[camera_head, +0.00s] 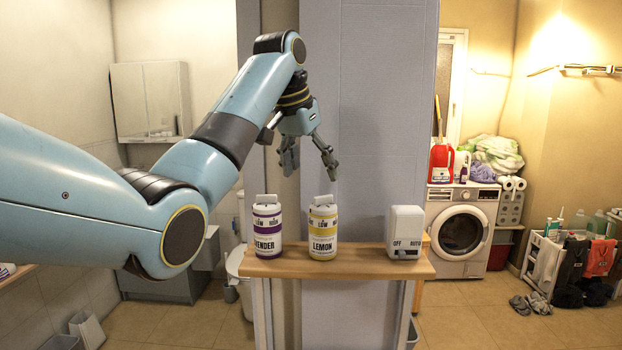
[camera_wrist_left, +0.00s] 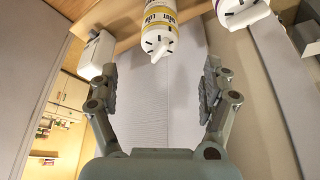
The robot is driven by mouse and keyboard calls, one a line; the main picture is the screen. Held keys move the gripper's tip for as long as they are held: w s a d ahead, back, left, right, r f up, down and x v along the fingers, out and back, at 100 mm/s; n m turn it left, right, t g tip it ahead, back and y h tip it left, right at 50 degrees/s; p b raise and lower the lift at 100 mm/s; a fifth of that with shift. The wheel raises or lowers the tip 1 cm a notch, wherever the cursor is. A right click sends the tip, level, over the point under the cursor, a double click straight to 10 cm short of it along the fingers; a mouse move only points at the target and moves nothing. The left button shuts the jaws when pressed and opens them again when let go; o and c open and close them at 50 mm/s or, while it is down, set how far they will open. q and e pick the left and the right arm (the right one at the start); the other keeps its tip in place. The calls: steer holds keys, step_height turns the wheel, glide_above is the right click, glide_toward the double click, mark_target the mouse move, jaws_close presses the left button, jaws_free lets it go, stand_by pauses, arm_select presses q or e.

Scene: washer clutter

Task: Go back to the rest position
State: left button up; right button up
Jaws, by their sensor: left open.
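My left arm reaches in from the left in the head view. Its left gripper (camera_head: 308,160) is open and empty, above the wooden shelf (camera_head: 350,266). In the left wrist view the left gripper (camera_wrist_left: 155,85) has its fingers spread with nothing between them. A yellow-labelled LEMON bottle (camera_head: 322,230) stands upright on the shelf below the gripper, apart from it; it also shows in the left wrist view (camera_wrist_left: 160,30). A purple-labelled bottle ending in "ENDER" (camera_head: 267,228) stands to its left. My right gripper is not in view.
A white box marked OFF and AUTO (camera_head: 405,232) stands at the shelf's right end. A grey-white panel (camera_head: 370,120) rises behind the shelf. A washing machine (camera_head: 463,230) with a red jug (camera_head: 441,163) on top stands farther back right. Slippers (camera_head: 533,304) lie on the floor.

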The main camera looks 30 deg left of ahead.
arm_select(q)
steer(key=s+d+f+y, duration=0.1)
steer(key=s+d+f, duration=0.1)
steer(key=s+f, duration=1.75)
steer(key=s+d+f, duration=0.1)
steer(key=s+f, duration=0.1)
steer(key=s, duration=0.9)
steer(key=s+d+f, duration=0.1)
steer(key=s+f, duration=0.1)
steer(key=s, duration=0.8)
step_height(320, 180, down, 39)
steer(key=s+a+g+b, duration=0.2)
steer(key=b, duration=1.1)
steer(key=s+f+b, duration=0.3)
steer(key=s+f, duration=0.3)
steer(key=f, duration=0.3)
steer(key=s+a+f+g+b, duration=0.1)
steer(key=s+f+b, duration=0.3)
steer(key=f, duration=0.5)
steer(key=s+f+n+b, duration=0.1)
steer(key=s+f+b, duration=0.3)
steer(key=s+f, duration=0.4)
steer(key=shift+s+a+f+g, duration=0.15)
steer(key=shift+s+f+g, duration=0.15)
steer(key=shift+f, duration=0.6)
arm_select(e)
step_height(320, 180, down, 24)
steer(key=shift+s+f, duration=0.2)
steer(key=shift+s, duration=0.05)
